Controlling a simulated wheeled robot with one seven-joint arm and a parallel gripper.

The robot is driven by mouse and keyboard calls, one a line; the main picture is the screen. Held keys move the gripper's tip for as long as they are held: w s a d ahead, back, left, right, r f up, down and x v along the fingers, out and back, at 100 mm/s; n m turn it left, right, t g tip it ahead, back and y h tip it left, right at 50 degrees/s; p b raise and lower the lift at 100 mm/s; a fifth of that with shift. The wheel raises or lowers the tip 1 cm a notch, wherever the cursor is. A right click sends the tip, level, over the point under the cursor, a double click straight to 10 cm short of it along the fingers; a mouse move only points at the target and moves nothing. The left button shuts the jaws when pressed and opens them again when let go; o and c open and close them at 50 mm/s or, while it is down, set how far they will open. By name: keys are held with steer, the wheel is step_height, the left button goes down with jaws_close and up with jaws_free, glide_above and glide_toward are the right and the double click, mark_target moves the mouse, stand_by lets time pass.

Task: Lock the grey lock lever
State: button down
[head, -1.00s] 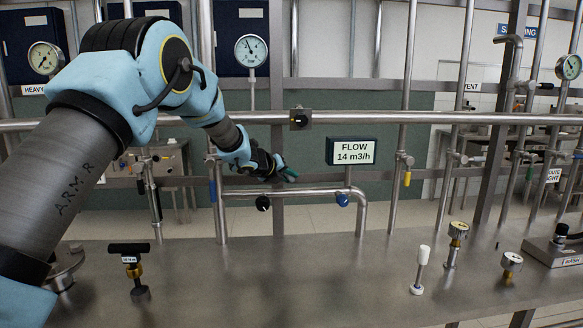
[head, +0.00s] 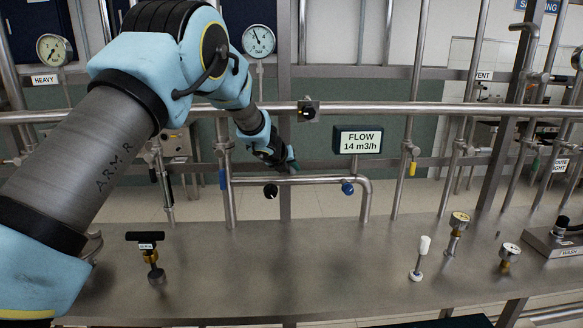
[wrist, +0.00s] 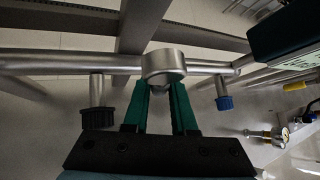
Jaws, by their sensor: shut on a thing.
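A round grey metal piece, which I take for the grey lock lever (wrist: 163,64), sits on the horizontal pipe in the wrist view. It is seen nearly end-on, so its full shape does not show. My gripper (wrist: 164,92) has green fingers on both sides of it, shut on it. In the head view my gripper (head: 291,163) is at the horizontal pipe (head: 318,180), left of the FLOW display. The grey piece is hidden there behind the fingers.
A black knob (head: 271,191) and a blue knob (head: 347,188) hang below the pipe on either side. The FLOW display (head: 358,141) stands close right. A long rail (head: 400,111) runs above. The steel table (head: 330,255) is clear in the middle.

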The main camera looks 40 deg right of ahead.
steer(key=shift+f, duration=0.1)
steer(key=c, duration=0.7)
jaws_free()
steer(key=shift+c, duration=0.2)
steer(key=b+v, duration=0.2)
steer(key=v, duration=0.9)
steer(key=shift+w, duration=0.1)
